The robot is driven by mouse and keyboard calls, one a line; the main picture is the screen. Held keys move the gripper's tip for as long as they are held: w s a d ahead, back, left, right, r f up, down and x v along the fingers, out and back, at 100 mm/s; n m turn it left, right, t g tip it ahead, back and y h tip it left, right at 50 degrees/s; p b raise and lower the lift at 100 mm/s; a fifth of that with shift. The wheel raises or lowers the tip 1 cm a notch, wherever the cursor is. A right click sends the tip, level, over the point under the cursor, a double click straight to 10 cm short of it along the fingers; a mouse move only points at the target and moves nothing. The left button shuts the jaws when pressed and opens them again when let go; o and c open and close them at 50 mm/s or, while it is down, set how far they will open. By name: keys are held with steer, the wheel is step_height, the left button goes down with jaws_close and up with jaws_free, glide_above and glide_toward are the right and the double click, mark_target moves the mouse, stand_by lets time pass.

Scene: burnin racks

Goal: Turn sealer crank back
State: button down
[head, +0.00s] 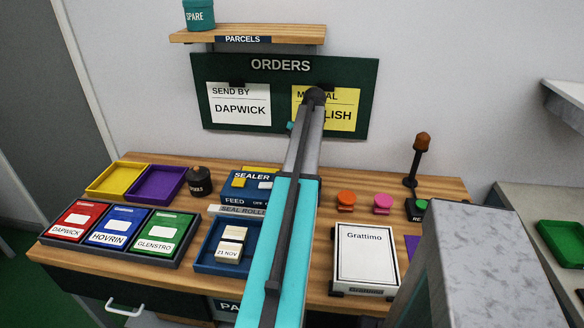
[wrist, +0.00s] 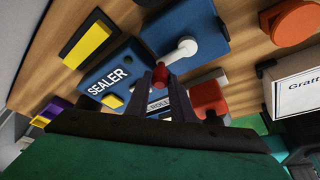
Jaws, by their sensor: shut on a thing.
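The sealer (head: 251,178) is a blue box with its name in white, left of my arm in the head view. It also shows in the wrist view (wrist: 112,75). In the wrist view its crank is a white arm (wrist: 182,50) on a blue block, ending in a red knob (wrist: 158,72). My gripper (wrist: 160,84) is shut on the red knob, its two dark fingers closing around it. In the head view my arm hides the crank and the gripper.
A blue tray (head: 205,268) with pale blocks stands in front of the sealer. Orange (head: 346,197) and pink (head: 382,200) buttons and a Grattimo box (head: 366,256) are right of my arm. Red, blue and green cards and yellow and purple trays (head: 157,183) are left.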

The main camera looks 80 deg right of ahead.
steer(key=shift+s, duration=0.15)
steer(key=c, duration=1.5)
jaws_free()
steer(key=shift+c, duration=0.2)
steer(key=p+v, duration=0.5)
steer(key=v, duration=0.2)
steer(key=shift+r, duration=0.2)
steer(key=shift+d, duration=0.1)
